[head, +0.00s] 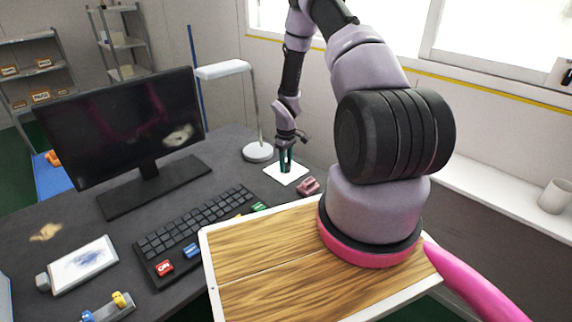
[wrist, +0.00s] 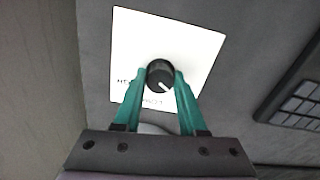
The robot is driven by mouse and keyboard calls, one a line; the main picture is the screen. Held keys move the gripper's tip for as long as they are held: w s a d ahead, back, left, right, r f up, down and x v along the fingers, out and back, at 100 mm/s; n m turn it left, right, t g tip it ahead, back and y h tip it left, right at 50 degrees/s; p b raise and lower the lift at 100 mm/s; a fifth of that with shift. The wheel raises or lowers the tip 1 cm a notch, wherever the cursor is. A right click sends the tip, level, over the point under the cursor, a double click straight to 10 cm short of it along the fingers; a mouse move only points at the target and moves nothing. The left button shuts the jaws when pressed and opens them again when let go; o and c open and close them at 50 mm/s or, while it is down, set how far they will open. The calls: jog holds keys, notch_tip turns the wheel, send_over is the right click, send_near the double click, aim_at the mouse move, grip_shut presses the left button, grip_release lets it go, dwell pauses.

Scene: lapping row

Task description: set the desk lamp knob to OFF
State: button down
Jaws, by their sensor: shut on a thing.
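The desk lamp knob (wrist: 160,76) is round and black with a pale pointer line, set on a white plate (wrist: 190,45) with partly hidden lettering. In the wrist view the pointer slants toward the lower right. My gripper (wrist: 161,82) has teal fingers, one on each side of the knob, shut on it. In the head view my gripper (head: 286,168) reaches down to the white plate (head: 284,179), and its fingers hide the knob there. The white desk lamp (head: 257,151) stands just behind and left of the plate. I cannot read an OFF mark.
A monitor (head: 125,130) and a black keyboard (head: 195,225) with some coloured keys are left of the plate. A small reddish object (head: 308,186) lies close by at the plate's right. A white mug (head: 556,196) stands on the sill at far right.

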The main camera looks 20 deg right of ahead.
jog(key=shift+n, duration=0.5)
jog(key=shift+c, duration=2.3)
grip_release()
notch_tip(320, 180, up, 11)
